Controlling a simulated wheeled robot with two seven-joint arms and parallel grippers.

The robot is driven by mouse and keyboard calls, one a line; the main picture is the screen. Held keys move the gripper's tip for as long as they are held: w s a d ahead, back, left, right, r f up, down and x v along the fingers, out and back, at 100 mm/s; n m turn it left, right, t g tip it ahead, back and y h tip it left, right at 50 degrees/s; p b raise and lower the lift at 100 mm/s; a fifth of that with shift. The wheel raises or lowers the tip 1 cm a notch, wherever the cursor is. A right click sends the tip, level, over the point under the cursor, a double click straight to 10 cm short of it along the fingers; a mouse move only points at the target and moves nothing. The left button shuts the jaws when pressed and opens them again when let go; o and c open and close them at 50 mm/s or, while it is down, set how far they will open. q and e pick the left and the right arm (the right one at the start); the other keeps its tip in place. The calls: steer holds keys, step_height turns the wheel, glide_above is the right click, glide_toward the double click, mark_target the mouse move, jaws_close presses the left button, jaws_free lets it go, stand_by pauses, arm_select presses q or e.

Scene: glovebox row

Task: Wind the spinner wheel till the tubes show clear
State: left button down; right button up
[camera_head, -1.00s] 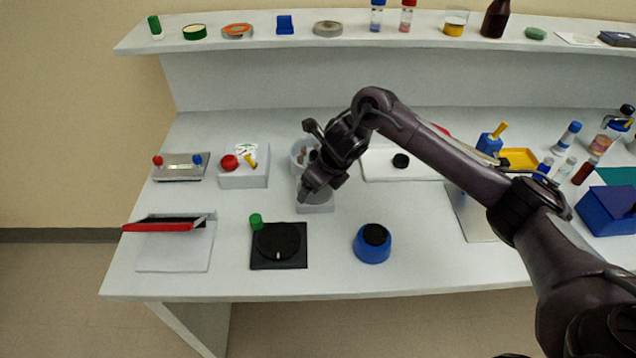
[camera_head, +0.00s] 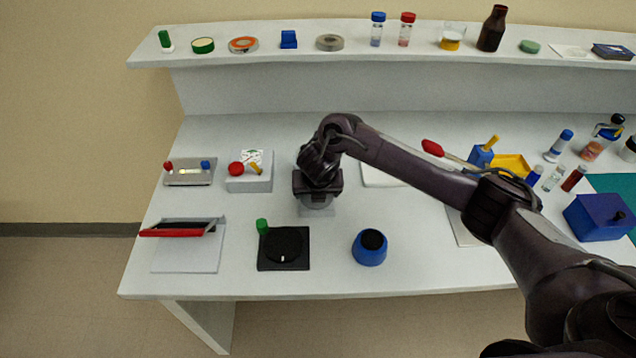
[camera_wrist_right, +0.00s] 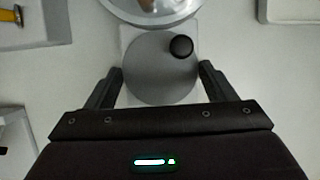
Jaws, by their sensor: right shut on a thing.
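The spinner's grey wheel (camera_wrist_right: 150,72) with a black knob (camera_wrist_right: 181,46) lies flat on its pale base in the right wrist view. The wheel's lower edge also shows beneath my gripper in the head view (camera_head: 316,207). My right gripper (camera_wrist_right: 160,70) points down with a finger on each side of the wheel and is shut on it. In the head view my right gripper (camera_head: 317,196) covers most of the spinner. The spinner's round clear bowl (camera_wrist_right: 155,14) is cut off at the top of the wrist view. The tubes cannot be made out now. My left gripper is not in view.
A black plate with a round dial (camera_head: 285,246) and a blue pot (camera_head: 370,248) stand in front of the spinner. A white box with a red knob (camera_head: 250,177) stands to its left. A shelf (camera_head: 360,55) runs along the back.

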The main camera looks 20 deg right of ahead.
steer(key=m+p, duration=0.1)
steer(key=m, duration=0.1)
steer(key=m+h+p, duration=0.1)
steer(key=p, duration=0.1)
steer(key=m+g+p, duration=0.1)
steer(key=m+p, duration=0.1)
steer(key=shift+w+a+r+m+h, duration=0.15)
steer(key=shift+a+r+m+h, duration=0.15)
steer(key=shift+h, duration=0.1)
steer(key=shift+w+f+m+h+p, duration=0.1)
steer(key=shift+m+h+p, duration=0.3)
steer(key=shift+m+p, duration=0.6)
steer(key=shift+w+m+g+p, duration=0.1)
steer(key=shift+m+g+p, duration=0.2)
steer(key=shift+m+g, duration=0.55)
steer(key=shift+f+m+t, duration=0.1)
steer(key=shift+m+t, duration=0.15)
steer(key=shift+m, duration=0.1)
steer(key=o, duration=1)
steer(key=shift+p+v, duration=0.8)
steer(key=shift+v, duration=3.15)
steer(key=shift+a+f, duration=0.1)
